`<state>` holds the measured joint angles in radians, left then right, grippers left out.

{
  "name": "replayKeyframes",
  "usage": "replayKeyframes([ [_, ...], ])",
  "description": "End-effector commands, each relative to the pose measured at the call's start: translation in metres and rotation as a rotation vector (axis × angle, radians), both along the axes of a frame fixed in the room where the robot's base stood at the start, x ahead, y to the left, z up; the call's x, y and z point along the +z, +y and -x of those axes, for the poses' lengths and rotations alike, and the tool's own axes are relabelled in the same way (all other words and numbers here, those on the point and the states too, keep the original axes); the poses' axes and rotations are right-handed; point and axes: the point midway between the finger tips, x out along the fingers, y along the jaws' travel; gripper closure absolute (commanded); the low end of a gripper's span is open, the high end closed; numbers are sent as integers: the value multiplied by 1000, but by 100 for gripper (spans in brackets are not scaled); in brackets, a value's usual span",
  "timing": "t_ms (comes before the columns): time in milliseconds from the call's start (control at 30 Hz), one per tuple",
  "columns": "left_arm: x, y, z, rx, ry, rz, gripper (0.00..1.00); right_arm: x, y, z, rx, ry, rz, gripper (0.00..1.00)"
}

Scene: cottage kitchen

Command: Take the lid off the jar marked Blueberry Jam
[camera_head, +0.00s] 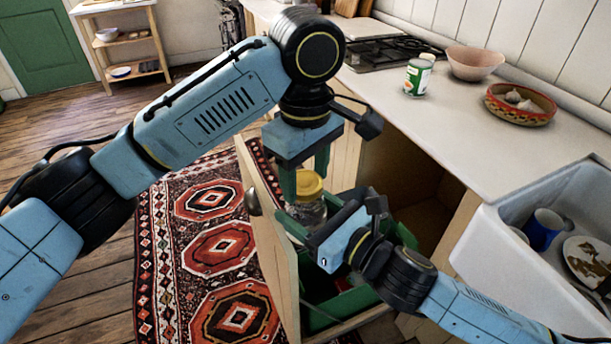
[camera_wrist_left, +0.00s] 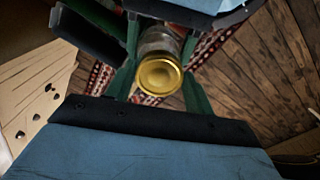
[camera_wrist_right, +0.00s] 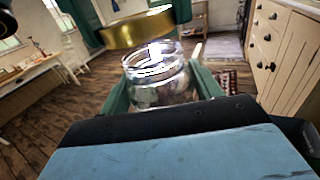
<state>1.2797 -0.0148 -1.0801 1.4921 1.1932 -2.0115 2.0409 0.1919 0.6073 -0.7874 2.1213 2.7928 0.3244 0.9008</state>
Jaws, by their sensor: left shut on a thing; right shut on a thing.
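A clear glass jar (camera_head: 309,214) is held above a green bin in front of the open cabinet. Its yellow-gold lid (camera_head: 310,184) is above it. My left gripper (camera_head: 305,180) points down and is shut on the lid; its green fingers flank the lid (camera_wrist_left: 159,76) in the left wrist view. My right gripper (camera_head: 303,226) is shut on the jar's body. In the right wrist view the lid (camera_wrist_right: 138,29) sits raised above the jar (camera_wrist_right: 160,84), and the jar's bare glass rim shows below it. No label is readable, so the Blueberry Jam marking cannot be confirmed.
The green bin (camera_head: 345,304) stands below the jar, beside an open wooden cabinet door (camera_head: 267,237). The counter (camera_head: 440,130) holds a green-labelled can (camera_head: 417,78), a pink bowl (camera_head: 474,62) and a basket of garlic (camera_head: 520,105). A sink (camera_head: 500,235) is at right.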

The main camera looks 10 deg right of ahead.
Motion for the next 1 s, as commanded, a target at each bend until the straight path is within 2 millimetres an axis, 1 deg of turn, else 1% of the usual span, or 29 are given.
replayKeyframes([
  [300, 2, 0, 0, 0, -1, 1, 74, 2, 1, 0, 3, -3, -3, 100],
  [367, 8, 0, -1, 0, -3, 2, 74, 2, 1, 0, 3, -3, -3, 100],
  [533, 30, 0, 0, 0, -3, 1, 74, 2, 1, 0, 3, -3, -3, 100],
  [633, 38, 0, 0, 0, -2, 1, 74, 2, 1, 0, 3, -3, -3, 100],
  [900, 40, 0, 1, 0, 0, 1, 74, 2, 1, 0, 2, -5, -2, 100],
  [1000, 41, 0, 0, 0, 0, 1, 74, 1, -4, -6, -12, -4, -2, 100],
])
